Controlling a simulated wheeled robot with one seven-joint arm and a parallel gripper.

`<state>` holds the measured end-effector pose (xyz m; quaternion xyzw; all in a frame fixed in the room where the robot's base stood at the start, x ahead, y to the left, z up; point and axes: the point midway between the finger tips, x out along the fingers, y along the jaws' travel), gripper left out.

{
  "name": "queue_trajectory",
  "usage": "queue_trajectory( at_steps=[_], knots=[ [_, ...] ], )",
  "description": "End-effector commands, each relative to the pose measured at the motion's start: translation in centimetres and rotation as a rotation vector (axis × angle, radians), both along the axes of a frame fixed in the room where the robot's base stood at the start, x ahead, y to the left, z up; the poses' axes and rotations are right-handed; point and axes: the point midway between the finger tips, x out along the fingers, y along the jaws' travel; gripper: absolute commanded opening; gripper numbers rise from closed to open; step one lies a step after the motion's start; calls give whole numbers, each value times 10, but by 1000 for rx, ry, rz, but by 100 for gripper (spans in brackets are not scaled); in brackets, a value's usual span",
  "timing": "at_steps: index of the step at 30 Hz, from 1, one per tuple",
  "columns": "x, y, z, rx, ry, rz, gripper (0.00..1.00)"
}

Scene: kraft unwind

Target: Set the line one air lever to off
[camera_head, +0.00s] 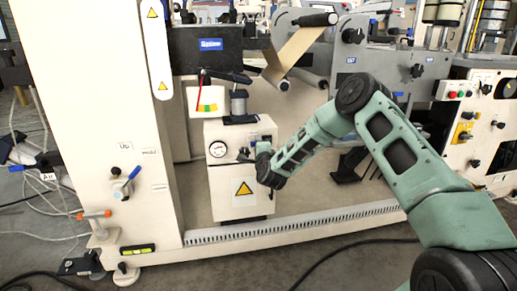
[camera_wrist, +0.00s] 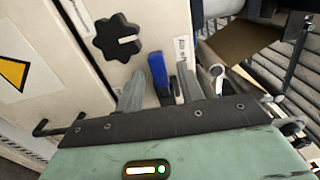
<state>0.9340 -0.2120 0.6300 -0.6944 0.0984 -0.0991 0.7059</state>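A blue lever (camera_wrist: 157,70) shows in the wrist view, on a cream panel just beyond my fingertips. It lies in the gap between my two grey fingers, and I cannot tell whether they touch it. My gripper (camera_wrist: 160,88) is open, its fingers apart. In the head view my gripper (camera_head: 258,152) is at the upper right front of a cream cabinet (camera_head: 226,180), and it hides the fittings there. Another blue-handled lever (camera_head: 126,181) is on the machine's left panel. Lettering is too small to tell which lever is line one air.
A black lobed knob (camera_wrist: 117,38) is left of the blue lever, and a metal ring-ended part (camera_wrist: 215,78) is to its right. A perforated rail (camera_head: 300,227) runs low in front. The grey floor is mostly clear.

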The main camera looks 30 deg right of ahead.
Motion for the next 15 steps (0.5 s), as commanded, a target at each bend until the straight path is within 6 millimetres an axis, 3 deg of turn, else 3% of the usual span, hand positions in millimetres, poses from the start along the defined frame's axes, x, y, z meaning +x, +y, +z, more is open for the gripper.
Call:
queue_trajectory(
  at_steps=[7, 15],
  knots=[
    [-19, 6, 1, 0, 2, 1, 38],
    [-78, 23, 2, 1, 4, 3, 38]
  ],
)
